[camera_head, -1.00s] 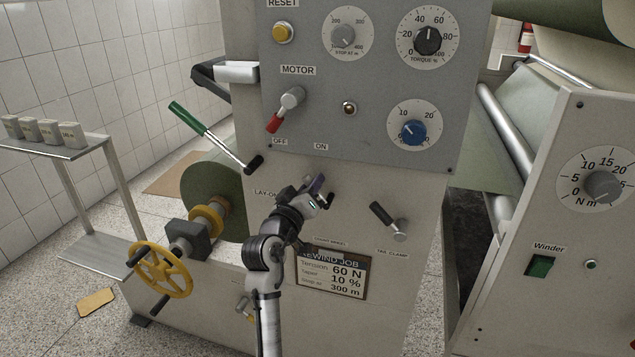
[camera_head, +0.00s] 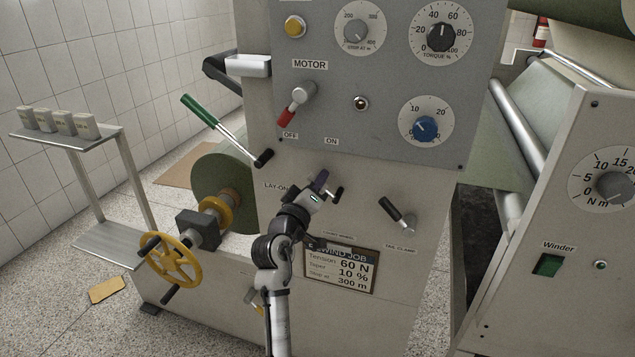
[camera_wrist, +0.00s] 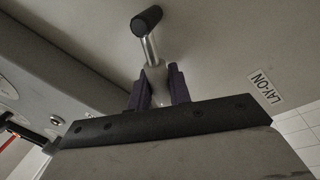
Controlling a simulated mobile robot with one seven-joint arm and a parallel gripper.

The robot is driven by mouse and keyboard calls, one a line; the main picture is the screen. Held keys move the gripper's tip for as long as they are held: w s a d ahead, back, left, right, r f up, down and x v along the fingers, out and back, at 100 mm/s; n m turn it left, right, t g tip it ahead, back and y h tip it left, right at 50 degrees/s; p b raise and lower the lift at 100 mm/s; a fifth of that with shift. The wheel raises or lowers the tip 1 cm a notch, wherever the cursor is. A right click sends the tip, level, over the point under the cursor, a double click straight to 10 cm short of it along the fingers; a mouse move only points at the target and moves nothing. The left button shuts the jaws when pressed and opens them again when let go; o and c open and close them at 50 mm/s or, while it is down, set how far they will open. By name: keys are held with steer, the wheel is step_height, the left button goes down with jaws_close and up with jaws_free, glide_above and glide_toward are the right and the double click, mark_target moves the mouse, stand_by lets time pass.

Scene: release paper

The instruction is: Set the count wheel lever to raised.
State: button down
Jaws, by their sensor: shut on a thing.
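The count wheel lever (camera_head: 338,192) is a small lever with a black knob and bright shaft, on the lower front panel above the job card. In the wrist view, the lever (camera_wrist: 151,46) rises from a grey hub between two purple fingers. My gripper (camera_head: 320,183) is at the lever's base and hides its pivot in the head view. In the wrist view, my gripper (camera_wrist: 158,86) is shut on the lever's grey hub end, with the shaft and knob sticking out past the fingers. In the head view the knob points right and slightly down from the gripper.
The tail clamp lever (camera_head: 397,213) stands to the right. The green-handled lay-on lever (camera_head: 225,129) is up left, its LAY-ON label (camera_wrist: 267,87) showing in the wrist view. The job card (camera_head: 342,270) is below. A yellow handwheel (camera_head: 172,260) is at lower left.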

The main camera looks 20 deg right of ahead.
steer(key=c, duration=1.3)
jaws_free()
steer(key=shift+c, duration=0.2)
steer(key=b+v, duration=0.3)
steer(key=v, duration=1.1)
steer(key=shift+w, duration=0.1)
